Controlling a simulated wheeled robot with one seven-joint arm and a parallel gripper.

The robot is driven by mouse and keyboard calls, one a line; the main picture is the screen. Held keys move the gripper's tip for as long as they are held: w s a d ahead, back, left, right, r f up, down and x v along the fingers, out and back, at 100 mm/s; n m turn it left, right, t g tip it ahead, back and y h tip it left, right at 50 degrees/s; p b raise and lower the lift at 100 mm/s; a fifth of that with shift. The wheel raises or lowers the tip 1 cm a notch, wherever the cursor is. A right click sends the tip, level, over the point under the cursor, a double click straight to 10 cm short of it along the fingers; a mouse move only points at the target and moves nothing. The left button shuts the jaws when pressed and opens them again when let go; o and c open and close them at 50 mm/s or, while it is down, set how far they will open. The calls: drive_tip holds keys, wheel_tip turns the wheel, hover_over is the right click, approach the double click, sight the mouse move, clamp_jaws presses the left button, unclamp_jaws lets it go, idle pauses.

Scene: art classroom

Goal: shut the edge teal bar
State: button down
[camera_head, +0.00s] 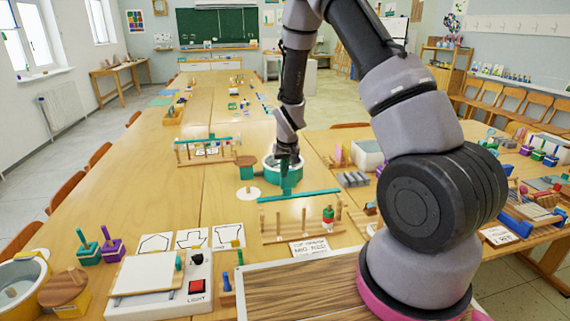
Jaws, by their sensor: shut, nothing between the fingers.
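A near wooden peg rack (270,238) stands on the table in front of me. A teal bar (308,193) runs across above its upright pegs, and a teal upright piece rises by the bar's middle. A second peg rack farther back on the left has its own teal bar (203,140) above its pegs. I cannot tell which bar is the edge one. My gripper (288,160) points down, shut and empty, just behind the near bar and over or in front of a round teal-rimmed dish (270,177). Contact with the bar cannot be made out.
A stacked red and green piece (328,217) sits on a near-rack peg. A paper card (310,248) lies in front. A light box with a red switch (197,287) stands front left. A white disc (248,193) lies left of the dish.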

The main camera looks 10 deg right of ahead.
drive_tip(key=shift+s+f, duration=1.35)
drive_tip(key=shift+s, duration=0.2)
drive_tip(key=s, duration=0.7)
